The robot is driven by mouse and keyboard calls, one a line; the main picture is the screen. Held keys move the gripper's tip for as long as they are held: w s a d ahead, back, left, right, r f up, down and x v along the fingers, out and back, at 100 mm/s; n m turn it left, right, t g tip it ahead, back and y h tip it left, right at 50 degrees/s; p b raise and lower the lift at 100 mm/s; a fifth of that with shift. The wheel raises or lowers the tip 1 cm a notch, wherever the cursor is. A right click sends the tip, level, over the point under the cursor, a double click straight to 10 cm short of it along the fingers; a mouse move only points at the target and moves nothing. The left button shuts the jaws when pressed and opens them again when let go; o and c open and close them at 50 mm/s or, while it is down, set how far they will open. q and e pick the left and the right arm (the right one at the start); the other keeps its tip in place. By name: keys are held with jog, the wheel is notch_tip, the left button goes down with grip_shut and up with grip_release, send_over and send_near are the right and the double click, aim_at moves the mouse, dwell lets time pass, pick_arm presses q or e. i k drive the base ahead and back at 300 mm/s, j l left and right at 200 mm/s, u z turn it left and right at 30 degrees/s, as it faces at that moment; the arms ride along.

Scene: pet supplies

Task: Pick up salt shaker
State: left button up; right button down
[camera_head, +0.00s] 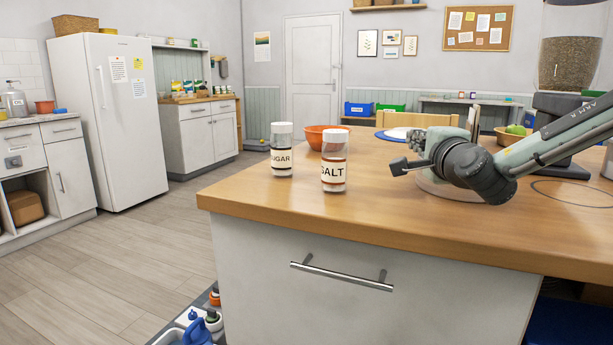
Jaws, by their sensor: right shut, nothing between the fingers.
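The salt shaker (334,174), a clear jar with a "SALT" label and a pale lid, stands upright near the front left of the wooden counter (300,207). A similar "SUGAR" jar (281,157) stands a little behind it to the left. My right gripper (399,166) reaches in from the right, low over the counter. It is shut and empty, its tips pointing left toward the salt shaker with a clear gap between them. My left gripper is not in view.
An orange bowl (316,135) sits behind the two jars, partly hidden by the salt shaker. A coffee grinder (568,75) rises at the back right. The counter's front left is clear.

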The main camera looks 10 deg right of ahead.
aim_at(335, 144)
jog(key=k+j, duration=0.3)
jog(key=k, duration=0.15)
jog(key=k+j, duration=0.3)
jog(key=k, duration=0.15)
